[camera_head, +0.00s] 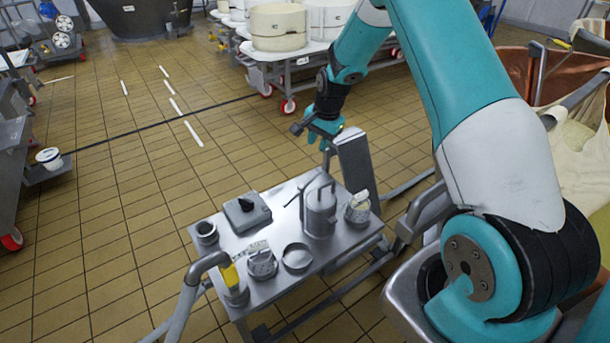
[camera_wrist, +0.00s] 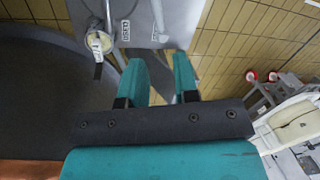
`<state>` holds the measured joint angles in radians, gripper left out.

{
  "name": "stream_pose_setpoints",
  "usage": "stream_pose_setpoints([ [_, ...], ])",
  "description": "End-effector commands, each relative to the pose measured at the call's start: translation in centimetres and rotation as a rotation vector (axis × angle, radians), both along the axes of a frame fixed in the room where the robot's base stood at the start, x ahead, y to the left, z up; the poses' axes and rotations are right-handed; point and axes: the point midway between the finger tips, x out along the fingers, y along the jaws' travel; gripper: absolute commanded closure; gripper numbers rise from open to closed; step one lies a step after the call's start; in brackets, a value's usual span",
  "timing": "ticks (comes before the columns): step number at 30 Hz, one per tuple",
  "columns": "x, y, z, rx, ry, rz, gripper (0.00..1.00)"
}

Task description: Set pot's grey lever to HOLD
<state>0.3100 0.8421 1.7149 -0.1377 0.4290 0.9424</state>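My gripper (camera_head: 325,130) is above the far end of the steel table, by a tall grey panel (camera_head: 355,167). In the wrist view its two teal fingers (camera_wrist: 159,65) are apart, with nothing held between them. A round pale fitting (camera_wrist: 97,44) with a tag is left of the labels. Which vessel is the pot is unclear.
The steel table (camera_head: 230,240) holds a lidded steel can (camera_head: 320,210), a grey box with a black knob (camera_head: 247,211), and several jars and cups. A cart (camera_head: 290,60) with cream tubs stands behind. The tiled floor at left is mostly clear.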

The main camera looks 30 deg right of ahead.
Motion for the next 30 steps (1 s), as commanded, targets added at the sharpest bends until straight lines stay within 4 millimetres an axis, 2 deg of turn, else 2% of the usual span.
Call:
stream_pose_setpoints([
  [1,0.0,-0.2,-1.2,0.001,0.005,-0.005,0.72],
  [9,1.0,0.0,-7.4,0.001,0.004,-0.007,0.72],
  [16,1.9,0.4,-11.9,0.001,0.002,-0.005,0.72],
  [21,2.4,0.7,-13.8,0.001,0.002,-0.003,0.72],
  [30,2.6,0.8,-14.4,0.0,0.0,-0.002,0.72],
])
